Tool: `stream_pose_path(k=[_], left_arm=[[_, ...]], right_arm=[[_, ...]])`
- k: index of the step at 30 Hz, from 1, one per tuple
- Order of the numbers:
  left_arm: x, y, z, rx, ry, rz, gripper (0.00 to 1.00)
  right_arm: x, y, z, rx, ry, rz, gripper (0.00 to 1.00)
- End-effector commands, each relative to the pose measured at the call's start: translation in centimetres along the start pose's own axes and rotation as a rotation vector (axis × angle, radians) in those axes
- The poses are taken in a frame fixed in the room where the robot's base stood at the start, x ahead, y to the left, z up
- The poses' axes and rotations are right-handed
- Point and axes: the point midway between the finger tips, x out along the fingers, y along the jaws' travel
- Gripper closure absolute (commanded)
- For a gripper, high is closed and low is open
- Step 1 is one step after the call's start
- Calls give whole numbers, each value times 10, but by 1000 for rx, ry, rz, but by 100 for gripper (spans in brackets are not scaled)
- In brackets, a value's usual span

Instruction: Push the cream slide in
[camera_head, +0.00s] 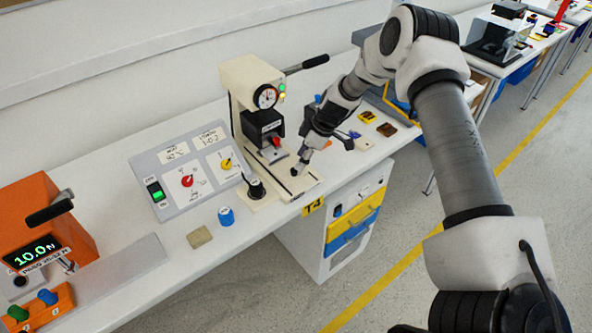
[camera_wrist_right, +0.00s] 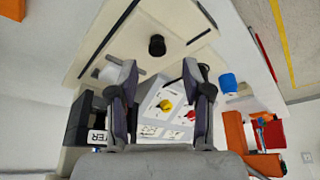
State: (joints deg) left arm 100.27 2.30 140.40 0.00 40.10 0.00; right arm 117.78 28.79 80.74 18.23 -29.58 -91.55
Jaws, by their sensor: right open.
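The cream slide (camera_head: 306,187) is a flat pale plate with dark grooves in front of the cream press (camera_head: 246,78), reaching toward the table's front edge. Its cream surface also fills the top of the right wrist view (camera_wrist_right: 130,30), where I cannot tell slide from base. My right gripper (camera_head: 298,170) is low over the slide, pointing down. In the right wrist view its two fingers (camera_wrist_right: 160,88) are apart with nothing between them. I cannot tell whether a fingertip touches the slide. My left gripper is not in view.
A black knob (camera_head: 256,188) stands left of the slide. Farther left are a grey switch panel (camera_head: 180,168), a blue cylinder (camera_head: 226,216) and a tan pad (camera_head: 199,237). An orange machine (camera_head: 45,225) stands at far left. Small yellow and brown parts (camera_head: 386,129) lie to the right.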

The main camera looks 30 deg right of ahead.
Motion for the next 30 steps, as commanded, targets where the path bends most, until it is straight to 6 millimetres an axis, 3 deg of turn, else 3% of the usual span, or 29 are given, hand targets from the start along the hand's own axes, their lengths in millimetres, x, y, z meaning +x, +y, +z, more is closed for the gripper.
stream_pose_path(k=[3, 7, 16, 20, 26, 30], left_arm=[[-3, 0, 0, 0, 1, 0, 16], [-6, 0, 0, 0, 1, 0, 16], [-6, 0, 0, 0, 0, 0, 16], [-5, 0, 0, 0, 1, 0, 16], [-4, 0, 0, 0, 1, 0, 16], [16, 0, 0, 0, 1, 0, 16]], right_arm=[[25, -1, 1, 0, -5, -4, 51], [43, -1, 0, -1, -4, -2, 51], [49, -1, 0, 0, -2, -1, 51], [49, -1, 0, 0, -2, -1, 97], [50, 0, 0, -1, -2, -1, 100], [59, 8, -6, -5, 2, 2, 100]])
